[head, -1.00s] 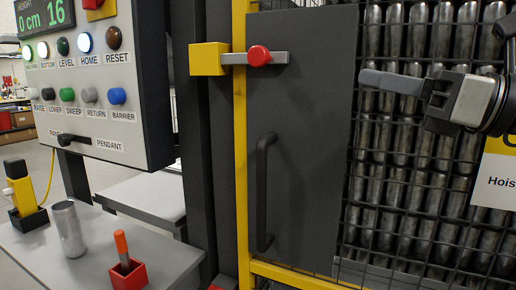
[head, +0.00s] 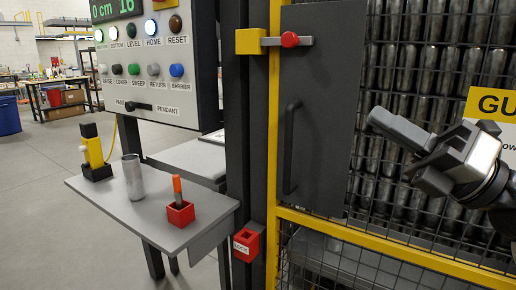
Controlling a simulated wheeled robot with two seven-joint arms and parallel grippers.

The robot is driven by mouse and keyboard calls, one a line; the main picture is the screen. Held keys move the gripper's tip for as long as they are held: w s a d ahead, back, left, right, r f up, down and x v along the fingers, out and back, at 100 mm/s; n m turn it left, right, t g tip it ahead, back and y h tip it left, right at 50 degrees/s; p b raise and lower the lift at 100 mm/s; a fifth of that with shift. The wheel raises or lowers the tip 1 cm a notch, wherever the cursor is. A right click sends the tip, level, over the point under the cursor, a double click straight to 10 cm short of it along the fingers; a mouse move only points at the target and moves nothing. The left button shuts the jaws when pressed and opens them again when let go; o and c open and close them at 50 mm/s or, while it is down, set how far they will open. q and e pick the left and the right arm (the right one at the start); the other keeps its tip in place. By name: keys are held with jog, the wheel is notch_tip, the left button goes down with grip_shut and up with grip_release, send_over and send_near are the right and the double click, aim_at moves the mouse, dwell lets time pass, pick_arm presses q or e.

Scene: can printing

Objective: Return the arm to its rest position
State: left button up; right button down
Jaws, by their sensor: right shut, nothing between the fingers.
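My right gripper (head: 388,124) is at the right of the head view, in front of the mesh guard and the stacked cans (head: 430,60). Its fingers are together with nothing between them, pointing up and to the left. It is apart from the dark gate door (head: 330,70) and its black handle (head: 291,148). A red-knobbed latch (head: 290,40) lies across the gate's yellow post. My left gripper is out of view.
A control panel (head: 165,90) with several buttons stands at the left. Below it, a grey shelf (head: 155,215) holds a metal can (head: 133,181), a yellow pendant (head: 94,150) and an orange-handled item in a red holder (head: 181,212). A red lock box (head: 247,243) hangs below the gate.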

notch_tip(320, 180, down, 26)
jog(key=w+d+m+t+h, duration=0.2)
jog(key=m+t+h, duration=1)
jog(key=m, duration=1.7)
jog(key=s+a+f+m+g+h, duration=0.2)
jog(key=s+f+m+g, duration=0.2)
jog(key=f, duration=0.7)
jog(key=s+a+f+m+g+h, duration=0.2)
jog(key=s+a+f+m+g, duration=0.1)
jog(key=s+f+g, duration=0.5)
jog(key=s+f+m, duration=0.1)
jog(key=s+f, duration=0.2)
jog(key=shift+m+g+h, duration=0.3)
jog(key=shift+m+h, duration=0.1)
